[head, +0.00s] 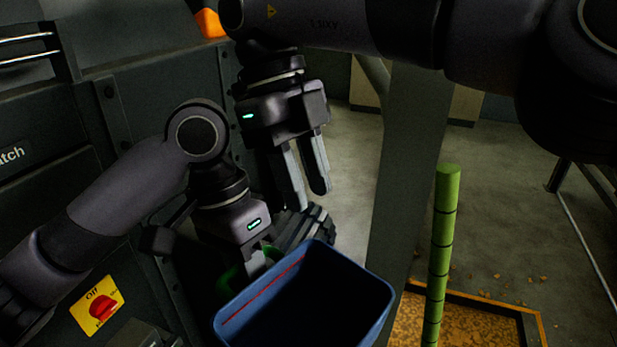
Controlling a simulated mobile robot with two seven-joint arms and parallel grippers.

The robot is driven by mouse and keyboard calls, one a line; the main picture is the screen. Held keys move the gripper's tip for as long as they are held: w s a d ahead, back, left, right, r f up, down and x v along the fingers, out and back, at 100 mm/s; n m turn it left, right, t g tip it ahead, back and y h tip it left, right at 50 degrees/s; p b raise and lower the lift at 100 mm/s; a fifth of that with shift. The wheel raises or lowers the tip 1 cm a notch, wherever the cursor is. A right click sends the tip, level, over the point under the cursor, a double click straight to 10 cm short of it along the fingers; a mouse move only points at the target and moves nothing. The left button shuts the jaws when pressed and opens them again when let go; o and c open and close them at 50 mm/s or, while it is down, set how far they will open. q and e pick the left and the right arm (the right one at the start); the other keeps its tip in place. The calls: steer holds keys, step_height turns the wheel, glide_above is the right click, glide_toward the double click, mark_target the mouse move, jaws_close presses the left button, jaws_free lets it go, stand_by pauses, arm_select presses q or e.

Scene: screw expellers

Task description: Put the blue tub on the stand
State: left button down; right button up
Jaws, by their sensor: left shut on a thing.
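The blue tub (338,299) is at the bottom middle of the head view, its open top facing up and its lower part cut off by the frame edge. A red line runs along its inner left wall. My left gripper (262,262) is shut on the tub's rim at its back left corner. My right gripper (309,197) hangs above and behind the tub, fingers pointing down and apart, with nothing between them. I cannot make out the stand for certain.
A dark machine panel fills the left, with a yellow plate and red off switch (103,307). A green segmented pole (440,260) stands right of the tub. A grey post (402,170) rises behind. Open floor lies at right.

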mark_target(329, 248)
steer(key=shift+s+d+h, duration=0.25)
steer(key=shift+h, duration=0.05)
steer(key=shift+d+f, duration=0.1)
steer(key=shift+f, duration=0.15)
steer(key=x, duration=1.1)
steer(key=shift+s+f, duration=0.15)
steer(key=shift+s, duration=0.1)
jaws_close()
arm_select(q)
steer(key=c, duration=0.9)
jaws_free()
steer(key=shift+d, duration=0.1)
steer(key=shift+r, duration=0.1)
